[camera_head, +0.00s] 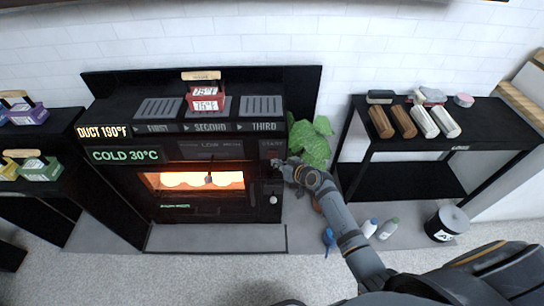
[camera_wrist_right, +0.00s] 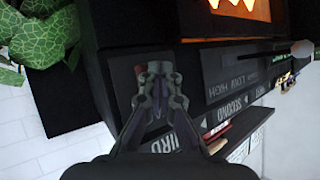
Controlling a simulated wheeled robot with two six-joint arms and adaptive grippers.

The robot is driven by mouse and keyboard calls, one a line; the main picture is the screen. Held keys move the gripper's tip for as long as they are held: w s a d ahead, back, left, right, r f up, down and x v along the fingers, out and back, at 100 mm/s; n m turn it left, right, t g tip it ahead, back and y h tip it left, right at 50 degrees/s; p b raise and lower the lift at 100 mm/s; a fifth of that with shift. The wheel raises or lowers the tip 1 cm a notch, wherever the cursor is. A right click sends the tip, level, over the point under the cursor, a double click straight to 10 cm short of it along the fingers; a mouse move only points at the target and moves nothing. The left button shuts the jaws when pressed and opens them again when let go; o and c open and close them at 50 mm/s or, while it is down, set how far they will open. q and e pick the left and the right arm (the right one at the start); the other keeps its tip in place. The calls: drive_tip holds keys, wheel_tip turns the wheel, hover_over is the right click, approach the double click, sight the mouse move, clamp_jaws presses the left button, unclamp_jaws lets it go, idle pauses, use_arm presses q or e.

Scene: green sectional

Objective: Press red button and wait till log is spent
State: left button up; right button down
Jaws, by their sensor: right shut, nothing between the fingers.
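The black stove (camera_head: 225,150) stands against the wall, with "COLD 30°C" and "DUCT 190°F" displays. Its window (camera_head: 165,182) glows orange, and pale rounded shapes inside look like a burning log. My right gripper (camera_head: 278,163) is shut and empty at the right side of the stove front, near the "START" label. In the right wrist view, the shut fingertips (camera_wrist_right: 160,72) are at the stove's dark panel. A small red patch, probably the red button (camera_wrist_right: 139,71), shows beside them, mostly hidden; contact cannot be told. My left gripper is not in view.
A black table (camera_head: 480,135) at right holds brown logs (camera_head: 392,121) and pale logs (camera_head: 435,121). A green plant (camera_head: 312,143) stands close to my right gripper. Bottles (camera_head: 388,227) and a bucket (camera_head: 446,224) stand on the floor. A red box (camera_head: 206,98) sits on the stove top.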

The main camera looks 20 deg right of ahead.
drive_tip(key=s+a+p, duration=0.1)
drive_tip(key=s+p, duration=0.1)
drive_tip(key=s, duration=0.4)
drive_tip(key=shift+a, duration=0.4)
idle(0.7)
drive_tip(key=s+d+f+m+g+h+p, duration=0.1)
drive_tip(key=s+d+f+g+h+p, duration=0.15)
drive_tip(key=s+f, duration=0.65)
drive_tip(key=s+d+f+m+g+h+p, duration=0.1)
drive_tip(key=s+d+f+g, duration=0.25)
drive_tip(key=s+f, duration=0.55)
drive_tip(key=s+d+f+g+p, duration=0.1)
drive_tip(key=s+f, duration=0.3)
drive_tip(key=s, duration=0.5)
drive_tip(key=s+d+f+g+h+p, duration=0.1)
drive_tip(key=s+d+f, duration=0.1)
drive_tip(key=s, duration=0.6)
drive_tip(key=s+d+f+g+h, duration=0.1)
drive_tip(key=s+f+g, duration=0.1)
drive_tip(key=s+f, duration=0.3)
drive_tip(key=s, duration=0.4)
drive_tip(key=shift+s+d+f+n+p, duration=0.15)
drive_tip(key=shift+s+f+n+p, duration=0.2)
drive_tip(key=shift+n+p, duration=0.05)
idle(1.5)
